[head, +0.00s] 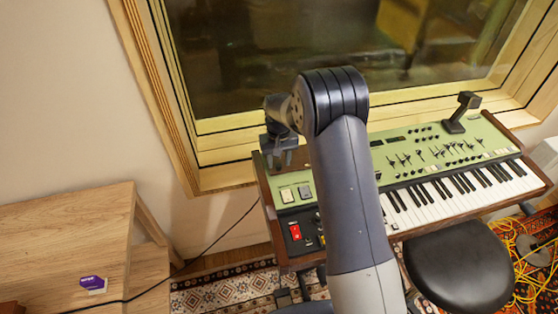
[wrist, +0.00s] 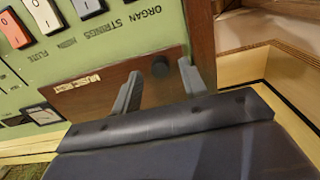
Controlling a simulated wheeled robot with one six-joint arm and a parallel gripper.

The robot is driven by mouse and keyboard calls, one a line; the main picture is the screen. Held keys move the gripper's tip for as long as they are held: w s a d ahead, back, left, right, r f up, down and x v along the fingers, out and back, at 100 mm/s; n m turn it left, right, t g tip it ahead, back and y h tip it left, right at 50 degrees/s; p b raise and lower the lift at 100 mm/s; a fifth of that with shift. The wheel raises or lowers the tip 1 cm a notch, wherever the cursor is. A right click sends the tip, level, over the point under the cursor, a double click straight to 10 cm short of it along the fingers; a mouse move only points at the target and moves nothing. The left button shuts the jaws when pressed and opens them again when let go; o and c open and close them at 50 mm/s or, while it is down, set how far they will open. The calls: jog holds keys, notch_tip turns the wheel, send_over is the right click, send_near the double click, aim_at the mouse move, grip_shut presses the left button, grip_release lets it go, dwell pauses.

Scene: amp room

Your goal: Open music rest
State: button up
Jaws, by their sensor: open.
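My gripper (head: 281,155) is above the left end of the green-panelled keyboard (head: 297,176), near its back left corner. In the wrist view my gripper (wrist: 158,76) has its two grey fingers apart, with a small round dark knob (wrist: 160,66) between the tips. The knob sits at a brown wooden panel (wrist: 105,92) that bears a small pale label. Whether the fingers touch the knob, I cannot tell. My arm hides part of the keyboard in the head view.
A window with a wooden frame (head: 178,100) stands close behind the keyboard. A wooden table (head: 70,225) with a purple box (head: 93,284) is at the left. A black round stool (head: 458,268) stands in front of the keys. Yellow cables (head: 535,255) lie on the right.

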jog(key=shift+f, duration=0.55)
grip_shut()
